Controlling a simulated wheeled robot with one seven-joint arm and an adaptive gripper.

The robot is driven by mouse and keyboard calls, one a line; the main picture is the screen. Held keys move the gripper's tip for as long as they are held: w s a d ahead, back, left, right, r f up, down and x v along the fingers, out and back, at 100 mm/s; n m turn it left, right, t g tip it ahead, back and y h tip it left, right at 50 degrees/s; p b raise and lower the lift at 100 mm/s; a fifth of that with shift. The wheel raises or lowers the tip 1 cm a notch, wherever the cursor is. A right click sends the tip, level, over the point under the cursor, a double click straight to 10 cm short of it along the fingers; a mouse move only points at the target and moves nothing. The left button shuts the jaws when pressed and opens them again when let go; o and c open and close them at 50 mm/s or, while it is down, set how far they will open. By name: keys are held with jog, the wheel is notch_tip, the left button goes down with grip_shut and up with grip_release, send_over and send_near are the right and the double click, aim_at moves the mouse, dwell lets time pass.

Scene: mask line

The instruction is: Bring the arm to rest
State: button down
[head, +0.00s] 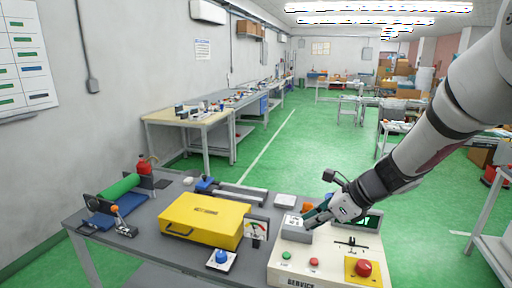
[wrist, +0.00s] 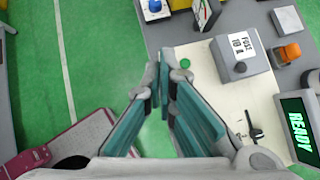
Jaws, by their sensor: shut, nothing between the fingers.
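My gripper (head: 312,216) is shut and empty, held above the cream control box (head: 325,268) on the grey bench. My arm reaches down to it from the upper right. In the wrist view my gripper (wrist: 164,70) has its teal-padded fingers together, with the fingertips beside the green button (wrist: 186,63) in the picture. The grey fuse block (wrist: 240,57) lies to their right, apart from them. A screen (wrist: 300,130) on the box reads READY. In the head view my gripper partly hides the block and the screen.
The bench (head: 150,240) also carries a yellow case (head: 205,220), a blue knob (head: 222,257), a gauge (head: 256,228) and a green roll (head: 118,187). A red stop button (head: 363,268) sits on the box's right. Green floor is open behind the bench.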

jog(key=s+a+r+n+h, duration=0.2)
jog(key=s+r+n, duration=0.7)
jog(key=s+n, duration=0.4)
jog(key=s+d+r+n+h, duration=0.1)
jog(key=s+d+n+h, duration=0.1)
jog(key=s+n, duration=0.3)
jog(key=s+d+r+n+h, duration=0.2)
jog(key=s+n, duration=0.4)
jog(key=s, duration=0.3)
jog(key=shift+s+d+r+n+t+h, duration=0.25)
jog(key=shift+d+t+h, duration=0.2)
jog(key=shift+d, duration=0.8)
jog(key=shift+f, duration=0.1)
